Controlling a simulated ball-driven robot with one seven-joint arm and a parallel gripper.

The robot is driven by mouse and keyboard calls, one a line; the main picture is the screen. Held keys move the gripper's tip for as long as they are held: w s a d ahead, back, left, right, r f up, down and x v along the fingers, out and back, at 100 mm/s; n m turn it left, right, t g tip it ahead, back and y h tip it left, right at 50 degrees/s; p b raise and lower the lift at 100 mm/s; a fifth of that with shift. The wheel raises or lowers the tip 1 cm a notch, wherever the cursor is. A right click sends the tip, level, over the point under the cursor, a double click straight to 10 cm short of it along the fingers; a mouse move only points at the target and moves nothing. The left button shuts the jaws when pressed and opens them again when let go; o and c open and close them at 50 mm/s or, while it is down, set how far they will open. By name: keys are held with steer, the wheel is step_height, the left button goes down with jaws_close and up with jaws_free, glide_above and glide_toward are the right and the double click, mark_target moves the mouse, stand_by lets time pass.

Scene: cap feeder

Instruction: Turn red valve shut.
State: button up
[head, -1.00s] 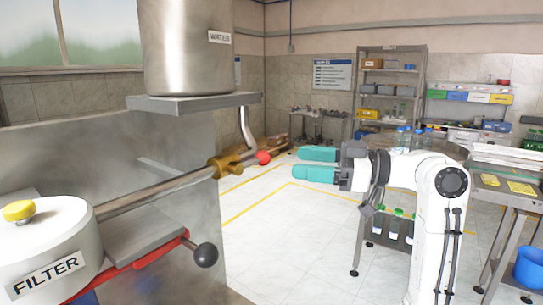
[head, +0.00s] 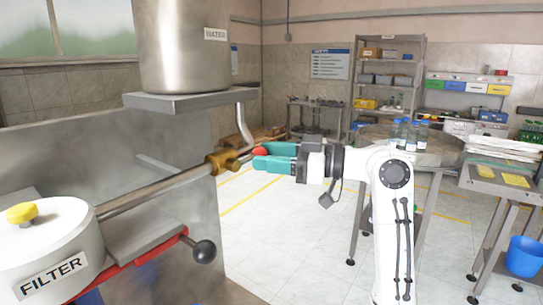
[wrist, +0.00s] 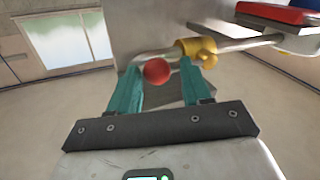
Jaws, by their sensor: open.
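The red valve knob (head: 260,152) sits at the right end of a brass valve body (head: 224,161) on the pipe below the water tank. In the wrist view the red knob (wrist: 157,71) shows near the tips of my two teal fingers, roughly between them, with the brass body (wrist: 197,50) just beyond to the right. My gripper (head: 268,156) is open, its fingers reaching left to the knob from the right. It also shows in the wrist view (wrist: 160,82). Whether a finger touches the knob I cannot tell.
A steel tank labelled WATER (head: 185,45) stands on a grey shelf (head: 190,102) above the valve. A FILTER housing (head: 50,250) and a black ball-ended lever (head: 204,251) are at lower left. A bench with a blue bucket (head: 525,257) stands at right. Floor between is clear.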

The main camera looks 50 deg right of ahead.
steer(key=shift+d, duration=0.1)
jaws_close()
